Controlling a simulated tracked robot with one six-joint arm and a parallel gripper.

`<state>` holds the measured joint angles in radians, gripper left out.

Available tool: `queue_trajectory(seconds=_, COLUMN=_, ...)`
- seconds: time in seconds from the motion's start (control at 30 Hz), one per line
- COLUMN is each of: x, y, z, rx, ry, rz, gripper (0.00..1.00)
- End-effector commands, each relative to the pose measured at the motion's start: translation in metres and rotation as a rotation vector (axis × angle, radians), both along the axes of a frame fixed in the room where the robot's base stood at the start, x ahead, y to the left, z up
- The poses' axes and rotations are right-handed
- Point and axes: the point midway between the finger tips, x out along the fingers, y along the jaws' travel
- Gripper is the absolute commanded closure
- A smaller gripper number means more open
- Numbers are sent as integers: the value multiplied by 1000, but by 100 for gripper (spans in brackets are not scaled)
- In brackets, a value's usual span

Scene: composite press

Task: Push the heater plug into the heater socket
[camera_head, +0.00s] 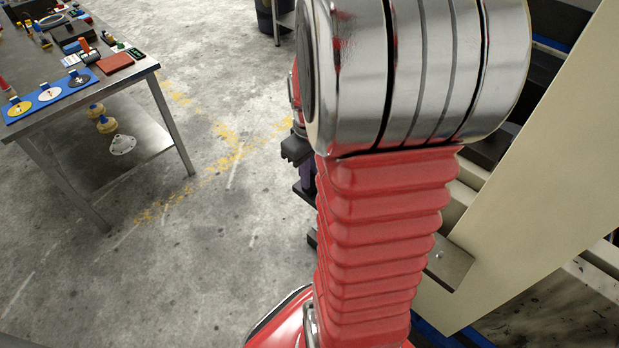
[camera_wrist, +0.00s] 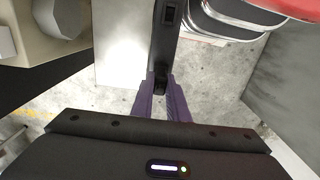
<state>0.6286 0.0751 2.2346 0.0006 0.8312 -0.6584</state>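In the wrist view, the two purple fingers of my gripper (camera_wrist: 160,90) are closed in on a small black piece, which looks like the heater plug (camera_wrist: 160,80). It sits between the fingertips, at the near end of a black bar (camera_wrist: 164,48). I cannot tell whether the plug touches the bar. A dark slotted fitting (camera_wrist: 170,13) shows further up the bar; I cannot tell whether it is the heater socket. In the head view, my gripper (camera_head: 305,176) is mostly hidden behind my red arm, and neither plug nor socket can be made out.
A cream panel (camera_head: 545,170) of the press stands close on the right. A metal bracket (camera_head: 448,262) juts out beside my arm. A steel table (camera_head: 135,70) with small parts stands at the left. The concrete floor between is clear.

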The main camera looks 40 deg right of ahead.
Motion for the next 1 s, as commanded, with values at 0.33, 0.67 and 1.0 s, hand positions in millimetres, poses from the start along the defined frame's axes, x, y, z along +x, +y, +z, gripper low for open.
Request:
queue_trajectory(seconds=0.33, x=0, y=0, z=0, rx=0, ry=0, rz=-1, gripper=100)
queue_trajectory(seconds=0.67, x=0, y=0, z=8, rx=-1, ry=-1, rz=-1, gripper=100)
queue_trajectory(seconds=1.0, x=0, y=0, z=20, rx=-1, ry=-1, rz=-1, gripper=100)
